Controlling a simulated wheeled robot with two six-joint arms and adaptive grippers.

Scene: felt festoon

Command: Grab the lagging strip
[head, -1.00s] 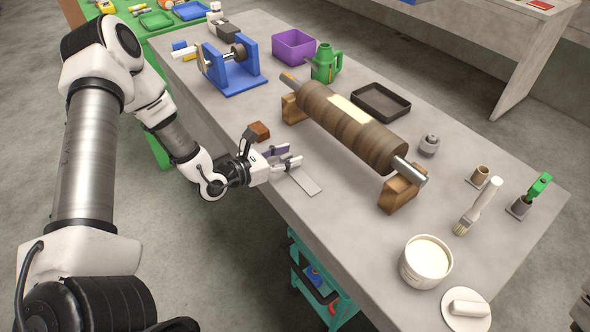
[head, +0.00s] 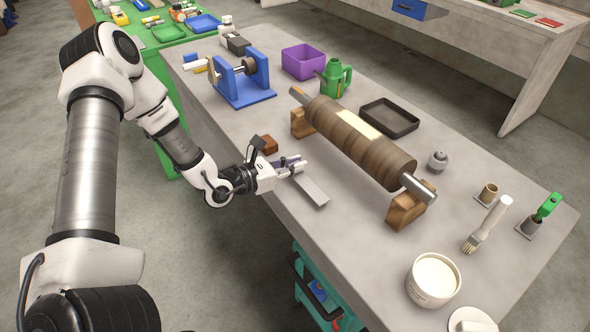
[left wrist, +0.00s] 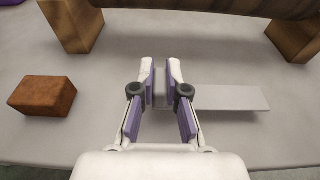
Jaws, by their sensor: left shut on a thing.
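The lagging strip, a flat light-grey piece (head: 312,190), is near the table's near-left edge. It also shows in the left wrist view (left wrist: 235,98), reaching out to the right of the fingers. My left gripper (head: 298,166) is shut on its end, with purple-lined fingers on both sides of it in the left wrist view (left wrist: 160,92). I cannot tell whether the strip is clear of the table. The brown roller (head: 385,160) lies on wooden cradles beyond it, with a cream patch (head: 358,122) on top. My right gripper is not in view.
A brown block (head: 269,145) sits close to my left gripper. A black tray (head: 390,117), a grey weight (head: 437,161), a brush (head: 488,225) and a white tub (head: 433,280) stand around the roller. Bare table lies between strip and roller.

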